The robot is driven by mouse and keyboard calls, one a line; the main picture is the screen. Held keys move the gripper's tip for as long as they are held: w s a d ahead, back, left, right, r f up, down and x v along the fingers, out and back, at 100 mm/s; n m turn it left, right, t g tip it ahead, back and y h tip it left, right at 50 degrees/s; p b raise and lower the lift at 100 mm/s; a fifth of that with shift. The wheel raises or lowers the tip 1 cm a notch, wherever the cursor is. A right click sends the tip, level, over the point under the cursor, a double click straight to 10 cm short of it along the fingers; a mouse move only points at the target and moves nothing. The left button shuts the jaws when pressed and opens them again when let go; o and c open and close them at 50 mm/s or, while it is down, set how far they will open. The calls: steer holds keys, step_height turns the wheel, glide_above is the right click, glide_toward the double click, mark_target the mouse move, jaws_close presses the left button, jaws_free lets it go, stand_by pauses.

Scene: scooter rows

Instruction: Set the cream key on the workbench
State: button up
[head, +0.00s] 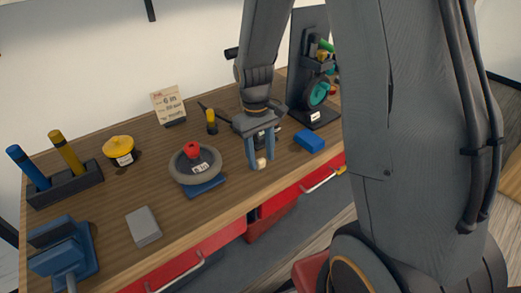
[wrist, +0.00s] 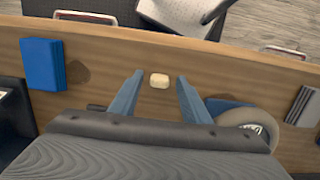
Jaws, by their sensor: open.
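The cream key (head: 261,163) is a small pale block on the wooden workbench (head: 110,190), close to its front edge. It also shows in the wrist view (wrist: 159,81), resting on the wood with a gap to the finger on each side. My gripper (head: 262,160) points down over the bench with its two blue fingers spread on either side of the cream key. In the wrist view the fingers of my gripper (wrist: 160,78) stand apart and hold nothing. The key's exact height against the bench is hard to tell.
A grey wheel (head: 180,172) with a red knob sits left of my gripper on a blue pad. A blue block (head: 310,141) lies to the right, before a dark tool stand (head: 300,105). A grey block (head: 143,226) and blue vise (head: 62,258) are front left. Red drawers (head: 190,262) run below.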

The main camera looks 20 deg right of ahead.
step_height(320, 180, up, 12)
steer(key=w+b, duration=0.1)
steer(key=b, duration=0.2)
steer(key=s+f+m+t, duration=0.3)
steer(key=s+f, duration=0.4)
steer(key=s, duration=0.3)
steer(key=shift+s+f+m, duration=0.25)
steer(key=shift+s+m, duration=0.05)
steer(key=shift+f, duration=0.2)
